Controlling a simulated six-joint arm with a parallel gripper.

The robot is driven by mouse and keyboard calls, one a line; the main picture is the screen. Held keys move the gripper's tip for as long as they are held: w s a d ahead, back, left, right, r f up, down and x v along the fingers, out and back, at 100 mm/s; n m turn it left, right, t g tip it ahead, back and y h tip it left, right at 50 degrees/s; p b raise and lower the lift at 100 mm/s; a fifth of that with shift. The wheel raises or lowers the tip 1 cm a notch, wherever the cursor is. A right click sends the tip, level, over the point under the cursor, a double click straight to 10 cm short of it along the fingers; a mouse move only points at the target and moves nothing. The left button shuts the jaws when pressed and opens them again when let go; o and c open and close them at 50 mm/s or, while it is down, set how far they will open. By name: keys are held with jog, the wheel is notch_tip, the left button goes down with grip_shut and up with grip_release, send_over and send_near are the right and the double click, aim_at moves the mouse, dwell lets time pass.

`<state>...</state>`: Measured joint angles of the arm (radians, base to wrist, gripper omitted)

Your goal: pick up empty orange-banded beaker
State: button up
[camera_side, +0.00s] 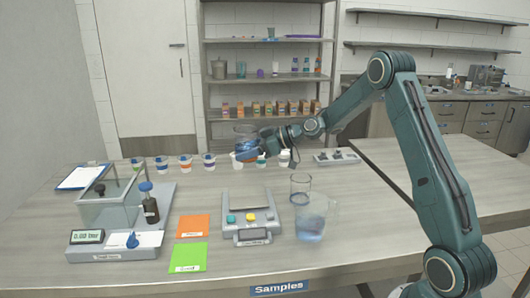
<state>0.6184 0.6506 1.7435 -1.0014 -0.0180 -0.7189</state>
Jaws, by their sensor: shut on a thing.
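My gripper (262,142) is at the end of the teal arm, raised above the far part of the table. It is shut on a clear beaker (245,130) that shows an orange tint low on its side. The beaker looks upright and clear of the table. Its contents are too small to make out, and the gripper hides part of it.
A clear beaker (300,184) and a larger vessel with bluish liquid (311,222) stand right of a scale (248,217). Several small cups (185,162) line the back. Orange (193,227) and green (188,257) mats lie near a glass-walled balance (110,205) at left.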

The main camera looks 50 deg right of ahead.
aim_at(247, 131)
jog(key=shift+r, duration=2.9)
jog(key=shift+r, duration=0.2)
